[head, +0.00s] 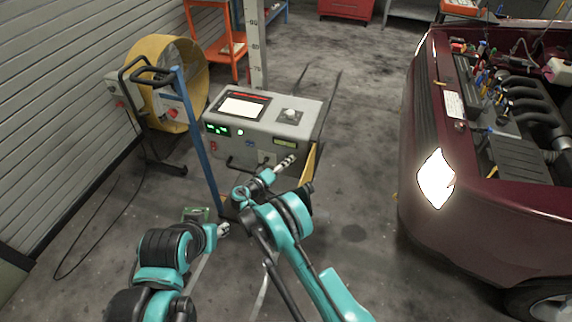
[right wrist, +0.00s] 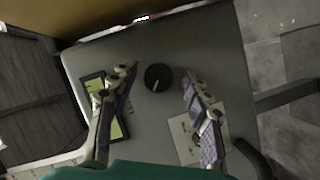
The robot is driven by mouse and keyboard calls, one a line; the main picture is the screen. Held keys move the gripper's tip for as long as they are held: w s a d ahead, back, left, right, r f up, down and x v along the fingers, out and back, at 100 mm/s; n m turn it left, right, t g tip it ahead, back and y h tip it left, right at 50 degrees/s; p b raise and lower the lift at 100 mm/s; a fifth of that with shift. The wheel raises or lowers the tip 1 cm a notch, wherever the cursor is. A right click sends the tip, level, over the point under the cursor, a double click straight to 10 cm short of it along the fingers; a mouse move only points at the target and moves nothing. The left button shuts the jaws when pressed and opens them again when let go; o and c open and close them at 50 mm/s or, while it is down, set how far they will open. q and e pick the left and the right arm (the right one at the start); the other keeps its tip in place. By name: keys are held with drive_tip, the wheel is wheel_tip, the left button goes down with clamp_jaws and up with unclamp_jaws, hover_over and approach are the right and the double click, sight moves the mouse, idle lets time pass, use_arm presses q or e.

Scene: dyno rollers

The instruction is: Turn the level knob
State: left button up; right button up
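The black round knob (right wrist: 158,77) with a pale pointer line shows in the right wrist view on a grey panel (right wrist: 205,45). My right gripper (right wrist: 160,90) is open, one finger to the left and one to the right of the knob, with a gap on both sides. In the head view my right gripper (head: 287,161) is at the front face of the grey machine (head: 250,145); I cannot make out this knob there. My left gripper (head: 223,229) is low in front of the machine, away from it, and too small to tell open or shut.
A yellow-green display (right wrist: 117,122) and a pale plate (right wrist: 186,138) flank the knob. The machine's top has a screen (head: 242,107) and a dial (head: 290,115). A blue post (head: 196,135) and yellow fan (head: 185,75) stand left, a dark red car (head: 450,215) right.

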drive_tip(key=v, duration=0.7)
drive_tip(key=shift+s+a, duration=0.2)
idle(0.5)
